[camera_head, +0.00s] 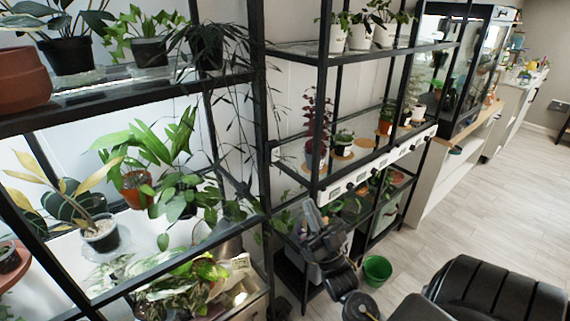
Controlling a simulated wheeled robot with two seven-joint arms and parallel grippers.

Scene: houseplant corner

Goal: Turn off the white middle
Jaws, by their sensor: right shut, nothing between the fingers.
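A white strip (377,162) runs along the front edge of the middle shelf of the right-hand rack. Several small dark switches or knobs sit along it; their settings are too small to read. My right gripper (311,212) is shut and empty. It points up near the strip's near left end, just below and in front of it. I cannot tell whether it touches the strip or the rack post beside it. My left gripper is not in view.
Black metal racks with glass shelves hold several potted plants. A rack post (318,120) stands close to my right gripper. A green bucket (377,269) stands on the floor. The wooden floor (500,190) to the right is clear.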

